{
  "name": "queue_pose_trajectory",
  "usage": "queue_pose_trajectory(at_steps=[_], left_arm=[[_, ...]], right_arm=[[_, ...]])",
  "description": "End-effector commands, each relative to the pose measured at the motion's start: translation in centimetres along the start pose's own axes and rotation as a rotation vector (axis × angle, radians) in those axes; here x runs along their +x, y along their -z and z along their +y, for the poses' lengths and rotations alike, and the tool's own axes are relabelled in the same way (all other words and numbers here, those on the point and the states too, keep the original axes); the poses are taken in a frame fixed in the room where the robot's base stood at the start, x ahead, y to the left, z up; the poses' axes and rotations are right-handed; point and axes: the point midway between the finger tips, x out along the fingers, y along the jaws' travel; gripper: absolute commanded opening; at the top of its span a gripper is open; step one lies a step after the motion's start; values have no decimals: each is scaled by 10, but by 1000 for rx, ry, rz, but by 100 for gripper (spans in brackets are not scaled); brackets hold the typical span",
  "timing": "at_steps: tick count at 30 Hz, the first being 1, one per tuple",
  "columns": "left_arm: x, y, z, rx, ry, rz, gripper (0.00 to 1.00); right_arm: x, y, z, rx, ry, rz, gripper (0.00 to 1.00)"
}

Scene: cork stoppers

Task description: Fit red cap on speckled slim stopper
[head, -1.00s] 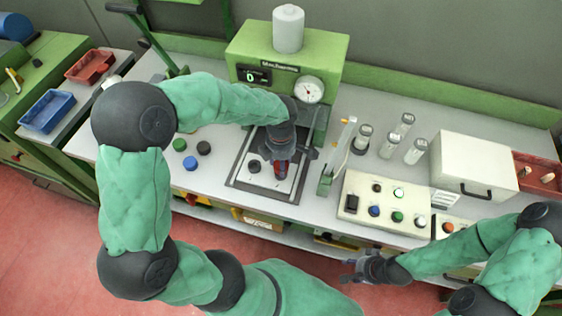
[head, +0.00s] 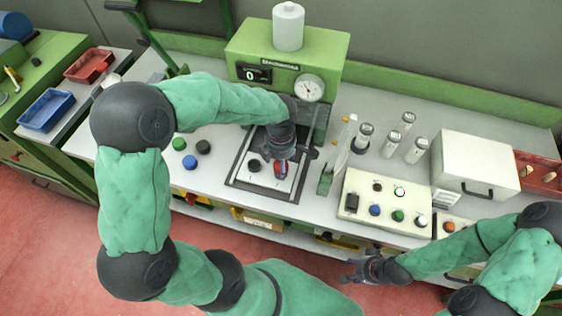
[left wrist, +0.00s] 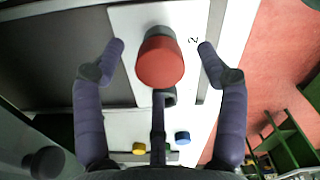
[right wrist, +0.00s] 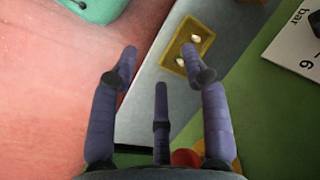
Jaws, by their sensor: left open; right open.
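The red cap (head: 281,172) is on the pale plate under the green press. In the left wrist view the red cap (left wrist: 161,64) sits against a grey round body (left wrist: 160,32), seen behind it; I cannot tell whether that is the speckled slim stopper. My left gripper (head: 281,162) is over the red cap, and its open fingers (left wrist: 162,48) stand on both sides with gaps. My right gripper (head: 350,272) is open and empty in front of the bench. In the right wrist view its fingers (right wrist: 164,62) hold nothing.
A dark round piece (head: 254,166) lies on the plate. Green (head: 179,144), blue (head: 190,162) and dark (head: 203,147) pieces lie to its left. The press (head: 262,100) stands behind. A control box (head: 375,180) and several glass jars (head: 419,151) are at the right.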

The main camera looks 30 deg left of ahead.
Motion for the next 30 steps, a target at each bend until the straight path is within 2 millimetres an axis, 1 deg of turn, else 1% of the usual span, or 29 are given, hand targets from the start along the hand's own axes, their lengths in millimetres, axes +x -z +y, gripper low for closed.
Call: queue_pose_trajectory(at_steps=[5,12,15,18,24,30], left_arm=[[-22,-1,1,1,-5,-3,73],[-70,-1,1,0,-4,-3,73],[-88,-1,1,1,-5,-4,73],[-102,-1,1,1,-4,-3,73],[-116,0,0,1,-1,-1,73],[-118,0,0,1,-1,-1,73]], right_arm=[[0,0,0,0,0,0,46],[0,0,0,0,0,0,46],[0,0,0,0,0,0,46],[0,0,0,0,0,0,46],[0,0,0,0,0,0,46],[0,0,0,0,0,0,46]])
